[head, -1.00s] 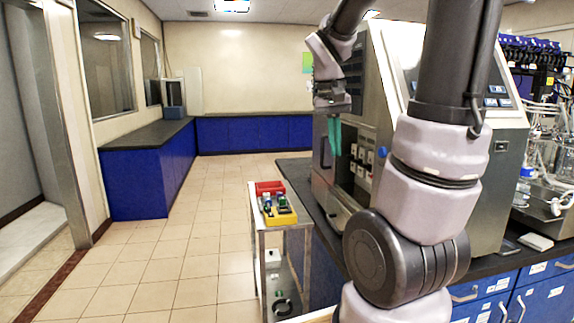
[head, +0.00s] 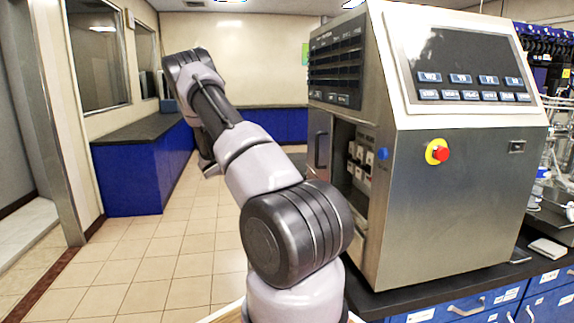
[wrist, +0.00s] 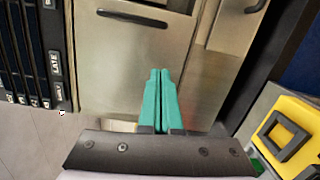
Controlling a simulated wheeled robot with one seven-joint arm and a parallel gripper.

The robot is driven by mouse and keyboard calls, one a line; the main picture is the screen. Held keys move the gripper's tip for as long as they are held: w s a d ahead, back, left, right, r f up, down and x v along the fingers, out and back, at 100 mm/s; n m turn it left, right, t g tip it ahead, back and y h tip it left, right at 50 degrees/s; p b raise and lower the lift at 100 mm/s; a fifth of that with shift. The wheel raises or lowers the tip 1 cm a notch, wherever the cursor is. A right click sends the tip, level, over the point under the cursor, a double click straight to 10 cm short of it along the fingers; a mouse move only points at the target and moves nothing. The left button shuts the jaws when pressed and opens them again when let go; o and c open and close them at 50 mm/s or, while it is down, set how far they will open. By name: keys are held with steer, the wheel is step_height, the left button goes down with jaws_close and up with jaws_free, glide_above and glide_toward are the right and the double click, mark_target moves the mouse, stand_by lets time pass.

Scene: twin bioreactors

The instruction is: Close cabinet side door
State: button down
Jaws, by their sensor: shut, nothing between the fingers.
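The steel cabinet (head: 450,190) stands on the bench right of my arm in the head view. The side door (head: 319,135), a narrow steel panel with a dark handle, shows at the left of its side face. Right of it is an opening with several pale modules (head: 361,160) visible, so the door is open; its angle is unclear. In the wrist view a flat steel panel (wrist: 130,60) with a dark handle, apparently this door, faces my gripper (wrist: 160,72). The green fingers are shut and empty in front of it; contact cannot be told.
The wrist view shows a yellow holder (wrist: 292,125) with a black square part close at the lower right, and another steel panel (wrist: 225,60) beside the door. A red emergency button (head: 441,153) sits on the cabinet front. Tiled floor (head: 160,255) is open at left.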

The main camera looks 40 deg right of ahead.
steer(key=s+d, duration=0.7)
steer(key=s, duration=0.1)
steer(key=shift+r+h, duration=0.15)
steer(key=shift+h, duration=0.25)
steer(key=shift+s+a, duration=0.1)
steer(key=shift+s, duration=0.1)
